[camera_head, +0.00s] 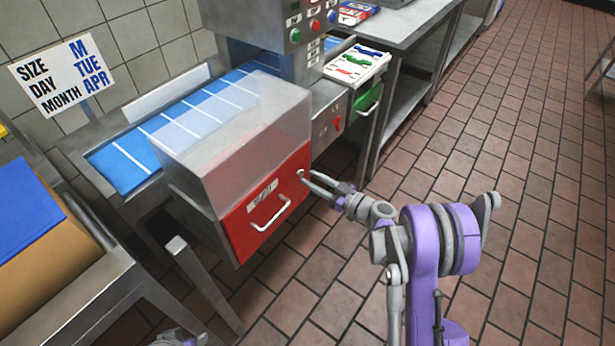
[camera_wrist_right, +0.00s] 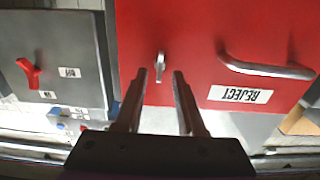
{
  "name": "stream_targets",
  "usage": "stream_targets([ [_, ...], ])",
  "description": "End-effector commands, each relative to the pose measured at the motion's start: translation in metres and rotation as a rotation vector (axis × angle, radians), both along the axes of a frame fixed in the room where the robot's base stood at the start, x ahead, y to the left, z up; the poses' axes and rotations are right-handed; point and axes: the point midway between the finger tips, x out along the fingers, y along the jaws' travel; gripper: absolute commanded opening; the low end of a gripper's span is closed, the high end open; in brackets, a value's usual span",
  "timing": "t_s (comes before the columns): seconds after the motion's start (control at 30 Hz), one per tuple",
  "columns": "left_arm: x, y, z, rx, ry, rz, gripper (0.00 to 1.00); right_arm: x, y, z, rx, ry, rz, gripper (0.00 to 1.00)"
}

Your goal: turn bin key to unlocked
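The red reject bin front (camera_head: 240,222) carries a small silver key (camera_head: 301,173) near its upper right corner. In the right wrist view the red front (camera_wrist_right: 200,30) fills the upper part, and the key (camera_wrist_right: 160,62) stands roughly upright in that picture. My right gripper (camera_head: 306,180) is at the key. In the wrist view its two fingers (camera_wrist_right: 160,74) are apart, one on each side of the key, with gaps showing. Whether the tips reach past the key is hard to tell. A bit of my left gripper (camera_head: 182,339) shows at the bottom edge; its fingers are unclear.
A silver handle (camera_head: 271,213) and a reject label (camera_head: 262,191) are on the bin front. A grey panel with a red switch (camera_wrist_right: 30,73) adjoins the bin. Tiled floor to the right is free.

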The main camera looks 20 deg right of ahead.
Motion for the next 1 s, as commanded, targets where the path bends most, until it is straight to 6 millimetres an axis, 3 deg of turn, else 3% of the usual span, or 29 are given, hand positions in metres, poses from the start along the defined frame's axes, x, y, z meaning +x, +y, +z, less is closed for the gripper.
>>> stream_targets([
  [0.2,0.000,0.000,-0.001,0.000,0.000,0.000,0.50,0.016,0.012,0.000,-0.001,0.001,0.000,0.39],
  [0.5,0.000,0.000,-0.001,0.000,0.000,0.000,0.50,0.018,0.014,0.000,-0.001,0.001,0.000,0.39],
  [0.73,0.000,0.000,-0.001,0.000,0.000,0.000,0.50,0.018,0.014,0.000,-0.001,0.001,0.000,0.00],
  [1.0,0.000,0.000,-0.001,0.000,0.000,0.000,0.50,0.018,0.014,0.000,0.000,0.001,0.000,0.00],
])
